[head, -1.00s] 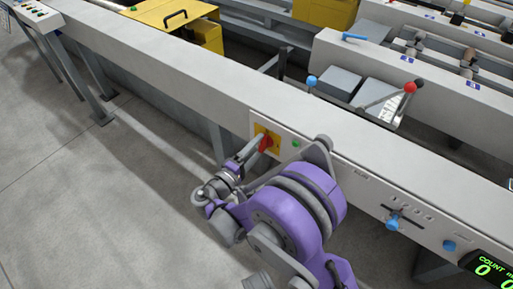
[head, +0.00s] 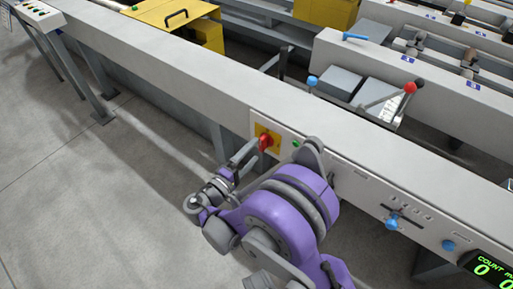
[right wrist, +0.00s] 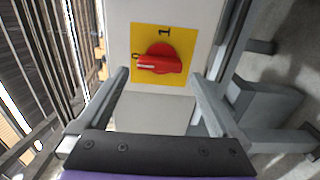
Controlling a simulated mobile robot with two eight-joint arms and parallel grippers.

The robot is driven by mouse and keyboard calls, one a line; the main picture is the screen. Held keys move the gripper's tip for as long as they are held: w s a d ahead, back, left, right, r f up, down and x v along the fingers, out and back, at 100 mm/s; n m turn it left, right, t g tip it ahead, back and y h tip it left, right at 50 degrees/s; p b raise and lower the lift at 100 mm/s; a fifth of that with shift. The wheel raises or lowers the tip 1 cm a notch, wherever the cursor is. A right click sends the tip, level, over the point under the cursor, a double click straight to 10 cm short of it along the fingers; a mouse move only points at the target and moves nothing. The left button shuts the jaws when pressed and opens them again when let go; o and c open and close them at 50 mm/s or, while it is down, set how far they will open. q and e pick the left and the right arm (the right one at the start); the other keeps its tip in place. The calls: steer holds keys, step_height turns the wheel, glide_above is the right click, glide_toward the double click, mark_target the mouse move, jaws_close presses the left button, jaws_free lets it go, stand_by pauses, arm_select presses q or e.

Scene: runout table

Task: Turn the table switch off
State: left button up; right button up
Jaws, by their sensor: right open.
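The table switch is a red rotary knob (head: 265,142) on a yellow plate (head: 275,136), set in the front face of the long grey table. In the right wrist view the red knob (right wrist: 160,60) lies crosswise, its white line pointing left toward a small, unclear mark at the yellow plate's (right wrist: 180,82) left edge. A "1" stands above the knob. My right gripper (head: 247,154) is just in front of the switch. In the right wrist view its fingers (right wrist: 158,80) are open and empty, with a gap to the knob. My left gripper is not seen.
A green button (head: 295,144) sits right of the switch. Further right on the panel are a blue-knobbed lever (head: 393,222), a blue knob (head: 449,246) and a count display (head: 490,268). The floor (head: 110,200) left of my right arm is clear.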

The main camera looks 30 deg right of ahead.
steer(key=v, duration=0.8)
steer(key=shift+p, duration=0.45)
